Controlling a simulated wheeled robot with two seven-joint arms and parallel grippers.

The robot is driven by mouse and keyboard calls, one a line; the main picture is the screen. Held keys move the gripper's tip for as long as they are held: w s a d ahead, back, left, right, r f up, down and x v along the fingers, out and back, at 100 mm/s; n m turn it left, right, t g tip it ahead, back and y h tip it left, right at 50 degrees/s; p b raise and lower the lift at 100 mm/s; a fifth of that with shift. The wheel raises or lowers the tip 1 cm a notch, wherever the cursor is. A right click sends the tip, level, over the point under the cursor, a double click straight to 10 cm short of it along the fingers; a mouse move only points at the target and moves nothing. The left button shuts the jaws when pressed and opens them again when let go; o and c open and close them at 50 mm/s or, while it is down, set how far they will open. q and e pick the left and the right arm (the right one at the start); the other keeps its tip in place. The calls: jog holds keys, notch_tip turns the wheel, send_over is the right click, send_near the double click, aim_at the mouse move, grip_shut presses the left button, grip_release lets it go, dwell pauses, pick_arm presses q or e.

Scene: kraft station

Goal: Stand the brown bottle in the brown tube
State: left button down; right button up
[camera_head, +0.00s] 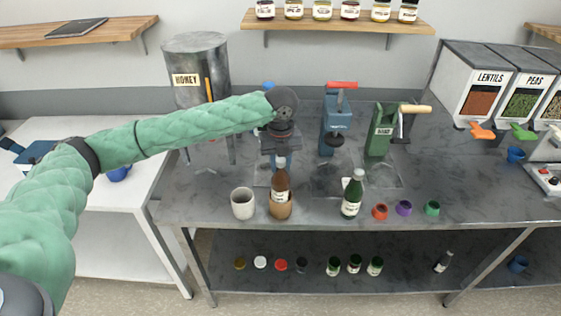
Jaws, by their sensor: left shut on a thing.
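The brown bottle (281,183) is upright, with its lower part inside the brown tube (281,211) and its neck and label showing above the rim. The tube stands near the front edge of the metal table. My left gripper (281,166) comes down from above and is shut on the neck of the brown bottle. Whether the bottle's base touches the bottom of the tube is hidden by the tube wall. My right gripper is not in view.
A white-grey cup (242,203) stands just left of the tube. A green bottle (352,194) stands to the right, with red (380,211), purple (403,208) and green (432,208) caps beyond it. Blue (338,125) and green (381,132) presses stand behind.

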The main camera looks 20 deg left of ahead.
pick_arm(q)
jog(key=shift+f, duration=1.1)
jog(key=c, duration=1.3)
grip_release()
jog(key=shift+o, duration=1.3)
jog(key=o, duration=0.6)
jog(key=shift+f, duration=0.1)
jog(key=shift+c, duration=0.2)
jog(key=shift+r, duration=0.25)
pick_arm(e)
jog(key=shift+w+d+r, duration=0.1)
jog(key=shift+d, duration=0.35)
